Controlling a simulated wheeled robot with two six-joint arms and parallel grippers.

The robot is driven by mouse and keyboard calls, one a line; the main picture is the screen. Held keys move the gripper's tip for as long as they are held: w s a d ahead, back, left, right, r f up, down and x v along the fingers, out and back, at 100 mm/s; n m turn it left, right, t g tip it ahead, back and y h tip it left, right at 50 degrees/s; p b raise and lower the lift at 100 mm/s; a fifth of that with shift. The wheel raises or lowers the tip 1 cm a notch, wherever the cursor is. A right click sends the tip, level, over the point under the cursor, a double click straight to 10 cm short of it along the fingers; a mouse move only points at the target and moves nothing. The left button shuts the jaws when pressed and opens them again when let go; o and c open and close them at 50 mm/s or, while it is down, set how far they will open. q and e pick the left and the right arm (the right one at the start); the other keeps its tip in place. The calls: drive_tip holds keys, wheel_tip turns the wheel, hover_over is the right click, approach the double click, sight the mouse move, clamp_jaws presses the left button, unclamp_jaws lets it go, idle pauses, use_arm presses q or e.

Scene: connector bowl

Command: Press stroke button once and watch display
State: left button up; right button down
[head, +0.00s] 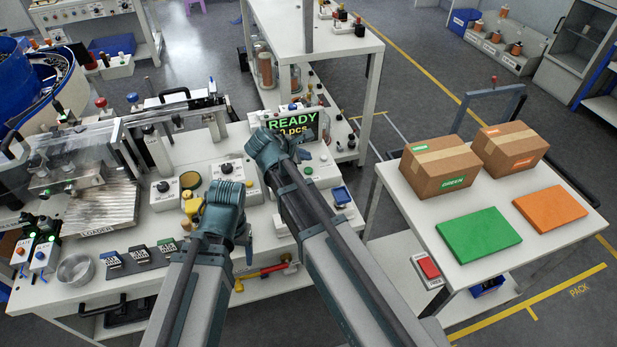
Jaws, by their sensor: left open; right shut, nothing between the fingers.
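The display (292,125) stands at the back of the white workbench and reads "READY" in green, with a "pcs" line below. My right gripper (264,146) is in front of its left side and covers part of the lower line; it is shut and empty. My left gripper (224,196) is open over the bench front, right of a yellow part. Both fingertips are hard to make out. Several small control boxes with knobs stand around, one with a black knob (163,187) and one near my grippers (227,168). I cannot tell which control is the stroke button.
On the right, a white table (465,262) holds two cartons (440,167), a green mat (478,235) and an orange mat (550,208). A red button box (428,268) is there.

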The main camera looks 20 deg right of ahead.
sight(310, 167)
use_arm(q)
drive_tip(key=shift+f+b, duration=0.75)
drive_tip(key=shift+f, duration=0.5)
use_arm(e)
drive_tip(key=shift+f, duration=1.3)
use_arm(q)
drive_tip(key=shift+f, duration=0.1)
use_arm(e)
drive_tip(key=shift+f, duration=0.1)
use_arm(q)
drive_tip(key=shift+f+b, duration=0.25)
drive_tip(key=shift+b, duration=0.1)
use_arm(e)
drive_tip(key=shift+f, duration=0.25)
use_arm(q)
drive_tip(key=shift+f+b, duration=0.55)
use_arm(e)
drive_tip(key=shift+f, duration=0.55)
use_arm(q)
drive_tip(key=shift+r, duration=0.1)
use_arm(e)
drive_tip(key=shift+r, duration=0.1)
use_arm(q)
drive_tip(key=shift+r+p, duration=0.9)
drive_tip(key=shift+p, duration=0.1)
use_arm(e)
drive_tip(key=shift+r, duration=0.9)
